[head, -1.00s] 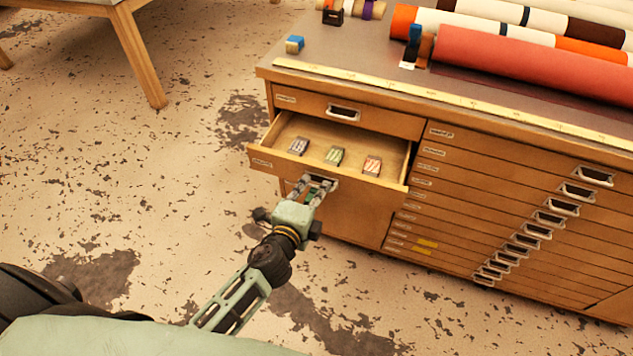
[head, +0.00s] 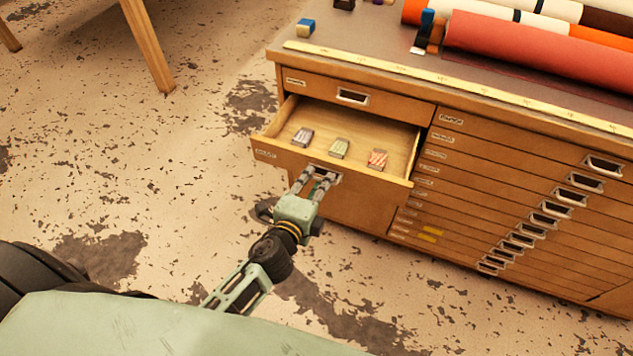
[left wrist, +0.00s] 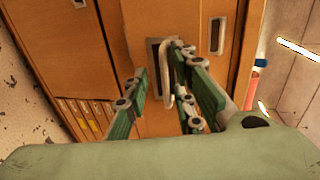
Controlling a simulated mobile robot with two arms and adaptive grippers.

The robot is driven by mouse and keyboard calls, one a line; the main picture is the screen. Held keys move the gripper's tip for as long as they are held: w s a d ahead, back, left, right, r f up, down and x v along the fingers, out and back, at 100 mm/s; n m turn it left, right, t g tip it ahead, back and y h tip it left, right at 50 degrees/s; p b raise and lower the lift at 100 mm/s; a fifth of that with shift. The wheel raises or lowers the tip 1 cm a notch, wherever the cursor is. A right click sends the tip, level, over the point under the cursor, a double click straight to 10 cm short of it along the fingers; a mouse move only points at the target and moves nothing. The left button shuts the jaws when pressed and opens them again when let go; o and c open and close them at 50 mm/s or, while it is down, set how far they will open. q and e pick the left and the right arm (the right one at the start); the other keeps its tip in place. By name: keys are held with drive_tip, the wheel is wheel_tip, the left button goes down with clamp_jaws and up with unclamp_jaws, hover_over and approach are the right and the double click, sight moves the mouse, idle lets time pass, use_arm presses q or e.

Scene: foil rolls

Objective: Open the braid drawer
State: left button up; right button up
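The open drawer (head: 290,161) is the second one down in the left column of the wooden cabinet. It is pulled well out, with three small striped bundles inside: a grey one (head: 303,136), a green one (head: 339,148) and a red one (head: 377,159). The label on its front is too small to read. My left gripper (head: 319,174) is at the drawer's metal handle. In the left wrist view, its fingers (left wrist: 160,80) are spread on either side of the handle (left wrist: 168,72), with a visible gap on the left. My right gripper is not in view.
A closed drawer (head: 352,97) lies above, and shallow drawers with handles (head: 549,220) fill the right column. Fabric rolls (head: 540,55), a yellow ruler (head: 440,82) and a small blue block (head: 306,27) lie on top. The floor left of the cabinet is clear.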

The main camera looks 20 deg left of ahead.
use_arm(q)
drive_tip(key=shift+r, duration=0.15)
drive_tip(key=v, duration=1.2)
idle(0.3)
drive_tip(key=s+f+n+g, duration=0.3)
drive_tip(key=s+f+n, duration=0.15)
drive_tip(key=f, duration=0.95)
drive_tip(key=s+f+n+g, duration=0.3)
drive_tip(key=s+f+g, duration=0.15)
drive_tip(key=f, duration=0.95)
drive_tip(key=s+a+f+n+g, duration=0.2)
drive_tip(key=s+f+n+g, duration=0.1)
drive_tip(key=s+f, duration=0.6)
drive_tip(key=s+a+f+n+g+p, duration=0.1)
drive_tip(key=s+a+f+n+g, duration=0.2)
drive_tip(key=s+f, duration=0.5)
drive_tip(key=s+n+g, duration=0.1)
drive_tip(key=s+n, duration=0.1)
drive_tip(key=s, duration=0.5)
drive_tip(key=shift+s+f+y, duration=0.15)
drive_tip(key=shift+f+y, duration=0.15)
drive_tip(key=shift+f, duration=0.1)
